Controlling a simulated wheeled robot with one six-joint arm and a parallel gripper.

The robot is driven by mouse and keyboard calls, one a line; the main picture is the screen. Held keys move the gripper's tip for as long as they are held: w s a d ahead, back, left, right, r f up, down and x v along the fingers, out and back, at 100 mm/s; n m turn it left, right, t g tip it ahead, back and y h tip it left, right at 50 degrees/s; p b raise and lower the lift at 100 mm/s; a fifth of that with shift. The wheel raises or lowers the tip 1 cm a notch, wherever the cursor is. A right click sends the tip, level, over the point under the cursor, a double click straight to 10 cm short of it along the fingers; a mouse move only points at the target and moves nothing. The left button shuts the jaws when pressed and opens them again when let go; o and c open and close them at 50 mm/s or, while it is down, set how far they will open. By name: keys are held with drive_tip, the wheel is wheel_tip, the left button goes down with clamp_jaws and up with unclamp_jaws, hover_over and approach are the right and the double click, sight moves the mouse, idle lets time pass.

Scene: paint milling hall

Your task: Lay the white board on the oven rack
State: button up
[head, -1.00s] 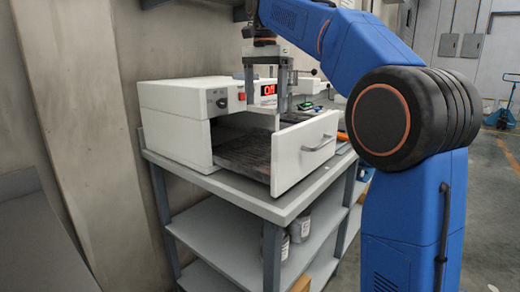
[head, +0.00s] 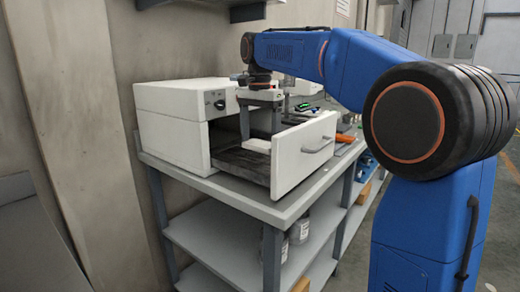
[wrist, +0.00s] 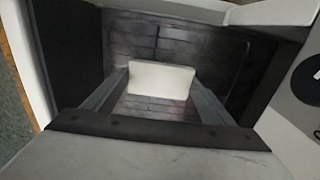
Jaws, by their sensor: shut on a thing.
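The white board (wrist: 160,80) is between the two fingers of my gripper (wrist: 160,88), which is shut on it. In the head view my gripper (head: 260,135) reaches down into the pulled-out oven drawer, and a bit of the white board (head: 257,145) shows low between the fingers, behind the drawer front. The dark oven rack (head: 238,163) lies in the drawer under the board. In the wrist view the rack (wrist: 135,40) shows around and below the board. I cannot tell whether the board touches the rack.
The white oven (head: 172,125) stands on a grey table (head: 225,192) against the wall. The drawer front (head: 300,155) with its handle stands close to my gripper. Tools (head: 345,137) lie to the right of the oven. Jars stand on the shelf below.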

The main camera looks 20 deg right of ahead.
sight(260, 144)
drive_tip(key=shift+f, duration=1.7)
drive_tip(key=shift+f, duration=0.1)
drive_tip(key=o, duration=1.1)
drive_tip(key=shift+c, duration=0.2)
wheel_tip(260, 144, up, 11)
drive_tip(key=shift+r, duration=0.65)
